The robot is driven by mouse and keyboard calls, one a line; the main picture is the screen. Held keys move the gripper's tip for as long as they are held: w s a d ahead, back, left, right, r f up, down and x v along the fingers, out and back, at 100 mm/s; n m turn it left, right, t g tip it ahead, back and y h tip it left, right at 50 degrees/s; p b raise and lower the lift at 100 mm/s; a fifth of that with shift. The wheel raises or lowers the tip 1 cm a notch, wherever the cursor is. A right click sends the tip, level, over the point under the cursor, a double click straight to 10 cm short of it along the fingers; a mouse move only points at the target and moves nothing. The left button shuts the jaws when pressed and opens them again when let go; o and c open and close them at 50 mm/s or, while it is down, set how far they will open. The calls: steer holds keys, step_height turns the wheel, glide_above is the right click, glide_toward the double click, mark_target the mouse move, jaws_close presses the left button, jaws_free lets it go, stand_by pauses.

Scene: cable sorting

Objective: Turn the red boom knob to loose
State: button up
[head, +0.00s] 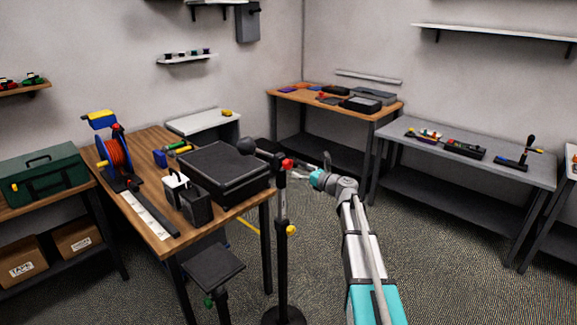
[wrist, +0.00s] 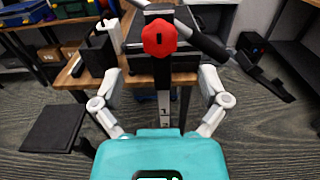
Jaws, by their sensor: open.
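The red boom knob (head: 287,164) sits at the top of a dark upright stand (head: 282,250), where the boom crosses the post. In the wrist view the knob (wrist: 159,37) is a red, faceted shape with a small dark mark, facing me above the centre. My gripper (head: 311,169) is just right of the knob in the head view. In the wrist view my gripper (wrist: 160,76) is open and empty, its fingers wide apart to the lower left and lower right of the knob. Neither finger visibly touches it. The dark boom (wrist: 200,38) slants down to the right behind the knob.
A wooden table (head: 150,145) behind the stand holds a black case (head: 222,168), a cable reel (head: 115,150) and a power strip (head: 150,213). A yellow knob (head: 291,230) is lower on the post.

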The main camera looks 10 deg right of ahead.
mark_target(291, 165)
steer(key=shift+x, duration=3.4)
steer(key=c, duration=1.2)
steer(key=shift+o, duration=0.2)
